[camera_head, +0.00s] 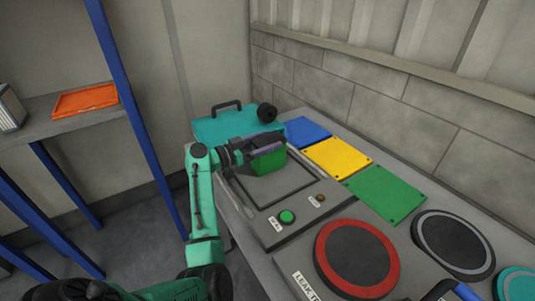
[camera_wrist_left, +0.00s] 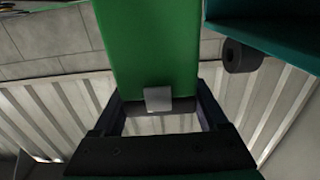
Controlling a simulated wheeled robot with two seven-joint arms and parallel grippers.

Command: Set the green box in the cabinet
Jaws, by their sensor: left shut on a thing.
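The green box (camera_head: 264,175) is upright over the grey panel with a dark square outline, in the head view. My left gripper (camera_head: 266,146) is shut on its upper part, and the gripper hides some of it. In the left wrist view the green box (camera_wrist_left: 150,50) stands between the fingers (camera_wrist_left: 160,108). I cannot tell whether its bottom touches the panel. A teal cabinet-like body (camera_head: 225,125) with a black handle and a round black knob is just behind. Its inside is not visible.
Blue, yellow (camera_head: 338,157) and green (camera_head: 386,193) plates lie along the wall side of the bench. A red-ringed disc (camera_head: 356,258) and a grey-ringed disc (camera_head: 453,244) are nearer. A blue-posted shelf at left holds an orange tray (camera_head: 86,99).

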